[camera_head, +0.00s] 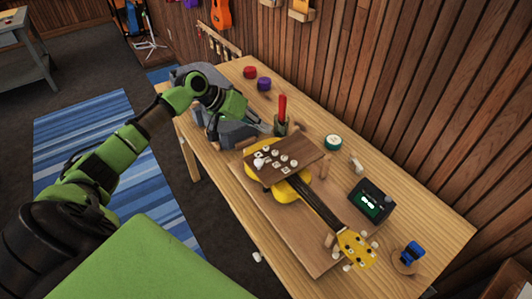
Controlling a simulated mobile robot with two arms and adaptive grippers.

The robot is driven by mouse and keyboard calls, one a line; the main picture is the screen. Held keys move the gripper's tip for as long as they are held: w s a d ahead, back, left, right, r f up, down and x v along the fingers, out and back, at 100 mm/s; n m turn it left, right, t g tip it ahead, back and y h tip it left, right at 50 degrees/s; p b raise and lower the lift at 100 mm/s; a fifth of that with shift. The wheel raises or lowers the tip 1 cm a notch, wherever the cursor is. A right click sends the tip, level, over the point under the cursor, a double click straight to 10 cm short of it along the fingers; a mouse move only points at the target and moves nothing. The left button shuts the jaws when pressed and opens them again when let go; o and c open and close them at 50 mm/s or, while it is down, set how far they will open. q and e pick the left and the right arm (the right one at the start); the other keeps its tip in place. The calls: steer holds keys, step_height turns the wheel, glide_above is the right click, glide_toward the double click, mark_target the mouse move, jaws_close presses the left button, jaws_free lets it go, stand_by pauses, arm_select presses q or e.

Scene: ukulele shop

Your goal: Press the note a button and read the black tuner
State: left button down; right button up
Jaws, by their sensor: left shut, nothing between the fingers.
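The black tuner (388,199) stands on the right part of the workbench, with a lit green screen whose marks are too small to read. A brown board (309,146) with several white buttons (279,165) lies over the body of the yellow ukulele (287,191). The button letters are too small for me to tell which is note A. My right gripper is not in view.
A green-and-white roll (333,142), red and purple pots (264,84), and a blue clip-like item (412,252) stand on the workbench (440,228). A grey object (236,130) is beside my left wrist. A plank wall bounds the back.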

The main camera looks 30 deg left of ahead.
mark_target(264, 148)
arm_select(q)
step_height(264, 148, down, 4)
steer(key=shift+w+f+b, duration=0.1)
steer(key=shift+f+b, duration=0.15)
steer(key=shift+b, duration=0.9)
steer(key=shift+f, duration=0.15)
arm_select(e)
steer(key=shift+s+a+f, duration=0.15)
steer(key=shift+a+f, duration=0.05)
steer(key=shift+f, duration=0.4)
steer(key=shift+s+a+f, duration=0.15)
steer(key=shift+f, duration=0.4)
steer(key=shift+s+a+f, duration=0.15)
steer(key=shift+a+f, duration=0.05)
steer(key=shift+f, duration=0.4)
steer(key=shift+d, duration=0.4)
arm_select(q)
steer(key=shift+f, duration=0.4)
steer(key=shift+f, duration=0.2)
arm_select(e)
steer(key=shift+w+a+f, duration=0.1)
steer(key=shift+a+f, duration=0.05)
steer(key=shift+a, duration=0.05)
